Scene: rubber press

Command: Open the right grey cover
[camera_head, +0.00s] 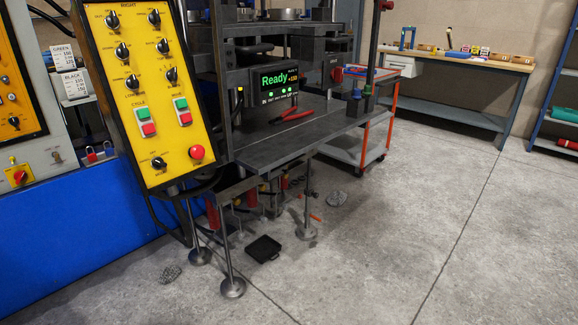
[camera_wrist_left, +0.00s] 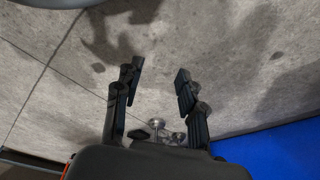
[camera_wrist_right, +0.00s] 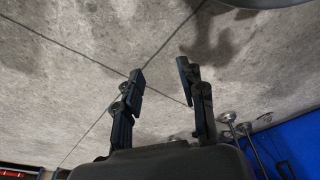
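No grey cover can be made out with certainty in any view. In the head view a yellow control panel (camera_head: 150,85) marked RIGHT stands at the left, with black knobs, green and red buttons and a red round button (camera_head: 196,152). Beside it is the dark press (camera_head: 282,140) with a lit display (camera_head: 278,83) reading Ready. My left gripper (camera_wrist_left: 158,80) is open and empty over bare floor in the left wrist view. My right gripper (camera_wrist_right: 161,78) is open and empty over the floor in the right wrist view. Neither gripper shows in the head view.
Red-handled pliers (camera_head: 292,120) lie on the press table. A grey cabinet (camera_head: 30,110) and a blue base (camera_head: 75,240) are at the left. A black tray (camera_head: 263,248) lies on the floor near the press legs. A workbench (camera_head: 460,60) stands behind. The floor at right is clear.

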